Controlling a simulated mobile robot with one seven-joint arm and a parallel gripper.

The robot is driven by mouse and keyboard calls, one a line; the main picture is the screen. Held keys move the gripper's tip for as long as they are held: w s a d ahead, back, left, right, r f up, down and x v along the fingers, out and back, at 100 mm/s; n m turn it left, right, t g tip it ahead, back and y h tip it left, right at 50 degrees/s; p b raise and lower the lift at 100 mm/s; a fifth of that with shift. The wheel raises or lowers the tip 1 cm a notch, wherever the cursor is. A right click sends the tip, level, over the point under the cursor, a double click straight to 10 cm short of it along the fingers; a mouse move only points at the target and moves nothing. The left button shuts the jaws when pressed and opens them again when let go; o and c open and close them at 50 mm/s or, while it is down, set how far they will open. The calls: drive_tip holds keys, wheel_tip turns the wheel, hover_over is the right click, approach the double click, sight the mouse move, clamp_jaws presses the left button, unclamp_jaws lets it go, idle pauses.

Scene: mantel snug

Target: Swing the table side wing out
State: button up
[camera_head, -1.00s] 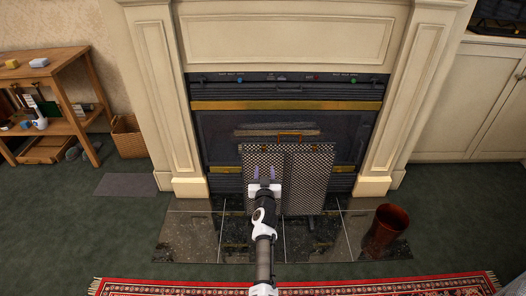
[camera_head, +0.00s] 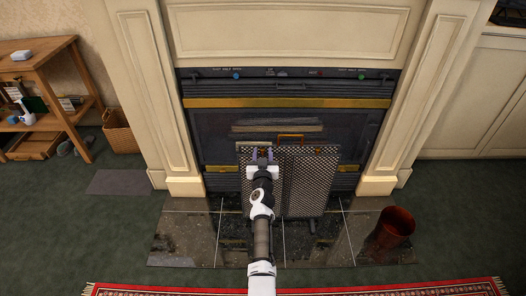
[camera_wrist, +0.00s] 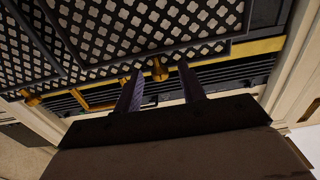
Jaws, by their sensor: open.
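No table with a wing shows in these frames. A dark folding mesh screen (camera_head: 308,182) with a brass top handle (camera_head: 290,138) stands on the hearth before the fireplace. Its left panel (camera_head: 246,160) is partly hidden behind my arm. My gripper (camera_head: 262,154) is near that panel's upper part. In the wrist view, my gripper (camera_wrist: 158,75) is open, with a brass knob (camera_wrist: 160,70) of the screen appearing between its fingertips. I cannot tell whether the fingers touch the knob. The mesh (camera_wrist: 135,35) fills the top of that view.
A red patterned rug (camera_head: 400,288) lies in front. A wooden shelf (camera_head: 45,60) and a wicker basket (camera_head: 119,132) stand at left. Green carpet on both sides is mostly clear.

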clamp_jaws()
idle(0.3)
drive_tip(key=shift+s+a+r+p, duration=0.1)
drive_tip(key=shift+s+r+p, duration=0.1)
drive_tip(key=shift+p, duration=0.25)
